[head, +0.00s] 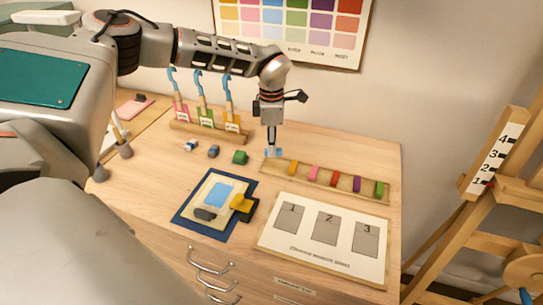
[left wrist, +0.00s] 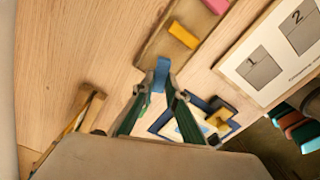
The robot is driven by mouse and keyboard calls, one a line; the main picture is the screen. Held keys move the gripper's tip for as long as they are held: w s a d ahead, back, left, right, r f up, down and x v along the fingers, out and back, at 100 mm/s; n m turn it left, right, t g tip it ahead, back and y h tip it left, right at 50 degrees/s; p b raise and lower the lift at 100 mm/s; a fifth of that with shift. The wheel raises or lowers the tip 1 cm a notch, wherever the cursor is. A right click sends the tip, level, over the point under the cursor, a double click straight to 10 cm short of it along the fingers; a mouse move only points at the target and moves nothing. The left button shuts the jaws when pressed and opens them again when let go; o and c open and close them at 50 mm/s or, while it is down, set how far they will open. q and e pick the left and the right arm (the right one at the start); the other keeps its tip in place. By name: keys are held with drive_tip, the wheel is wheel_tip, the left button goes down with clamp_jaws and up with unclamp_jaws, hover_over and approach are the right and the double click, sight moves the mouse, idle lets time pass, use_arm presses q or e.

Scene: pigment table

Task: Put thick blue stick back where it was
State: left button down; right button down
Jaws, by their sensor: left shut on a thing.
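My left gripper (head: 272,151) points down over the left end of the wooden stick tray (head: 264,168). It is shut on the blue stick (left wrist: 160,74), which shows between the fingertips in the left wrist view. The stick is at or just above the tray's left end; I cannot tell whether it touches. Yellow (head: 292,168), pink (head: 313,173), red (head: 335,179), purple (head: 357,184) and green (head: 379,189) sticks stand in a row in the tray. The place left of the yellow stick holds no other stick. My right gripper is not in view.
A numbered white board (head: 320,258) lies in front of the tray. A blue mat (head: 186,215) with a card and dark and yellow blocks lies to the left. Small blue and green pieces (head: 239,157) and a hook rack (head: 178,126) stand behind it. An easel (head: 480,200) is right.

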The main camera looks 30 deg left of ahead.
sight(272, 165)
use_arm(q)
drive_tip(key=shift+f, duration=2.1)
drive_tip(key=c, duration=2)
unclamp_jaws()
drive_tip(key=shift+f, duration=0.15)
wheel_tip(272, 165, up, 12)
drive_tip(key=shift+r, duration=0.2)
